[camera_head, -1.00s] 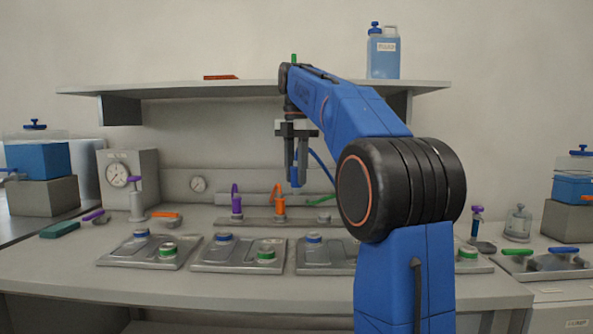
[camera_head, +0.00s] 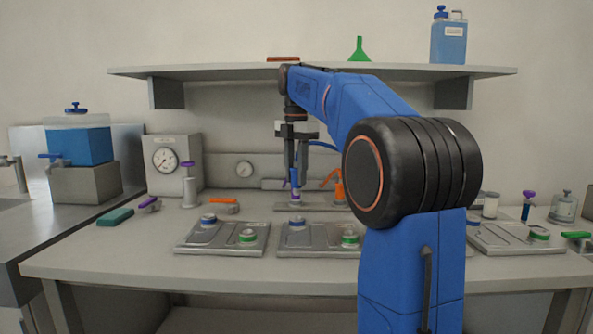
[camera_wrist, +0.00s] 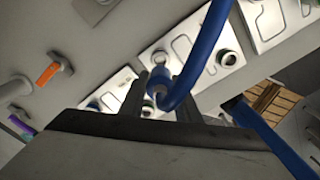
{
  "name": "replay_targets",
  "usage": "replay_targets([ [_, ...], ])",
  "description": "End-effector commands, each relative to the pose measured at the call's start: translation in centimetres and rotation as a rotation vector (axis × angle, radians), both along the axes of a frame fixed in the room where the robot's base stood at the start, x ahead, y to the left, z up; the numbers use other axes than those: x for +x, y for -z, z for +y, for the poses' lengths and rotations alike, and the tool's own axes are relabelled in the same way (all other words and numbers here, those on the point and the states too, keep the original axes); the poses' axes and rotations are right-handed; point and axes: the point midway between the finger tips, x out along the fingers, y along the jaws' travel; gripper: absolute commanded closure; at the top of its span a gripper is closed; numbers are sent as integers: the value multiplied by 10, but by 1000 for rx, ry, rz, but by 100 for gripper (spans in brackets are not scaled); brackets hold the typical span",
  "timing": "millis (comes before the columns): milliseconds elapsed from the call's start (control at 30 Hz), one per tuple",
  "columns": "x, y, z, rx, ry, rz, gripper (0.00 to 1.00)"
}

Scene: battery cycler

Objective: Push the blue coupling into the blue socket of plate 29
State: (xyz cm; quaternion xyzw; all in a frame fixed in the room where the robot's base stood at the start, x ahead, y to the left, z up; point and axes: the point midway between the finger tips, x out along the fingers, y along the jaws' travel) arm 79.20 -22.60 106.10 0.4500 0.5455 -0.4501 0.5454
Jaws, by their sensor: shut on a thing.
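My gripper (camera_head: 297,182) is shut on the blue coupling (camera_head: 295,178), which hangs point down with a blue hose (camera_head: 322,146) looping up from it. In the wrist view the coupling (camera_wrist: 158,78) shows between the two fingers, with the hose (camera_wrist: 205,45) curving away. In the head view it is in line with the blue socket (camera_head: 297,221) of the second plate from the left (camera_head: 318,252), held above the bench; its exact height over that socket is unclear. Plate numbers are not legible, so I cannot tell which is plate 29.
Another plate (camera_head: 221,250) lies left, and one (camera_head: 500,244) right; my arm hides the space between. A rack (camera_head: 310,206) with an orange coupling (camera_head: 339,188) stands behind. A gauge box (camera_head: 172,165) is at back left. The front bench strip is clear.

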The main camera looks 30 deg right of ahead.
Motion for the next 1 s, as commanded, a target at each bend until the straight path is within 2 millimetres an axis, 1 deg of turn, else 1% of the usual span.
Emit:
replay_targets([
  [667,0,58,0,0,0,1,100],
  [1000,-1,59,0,0,0,0,100],
])
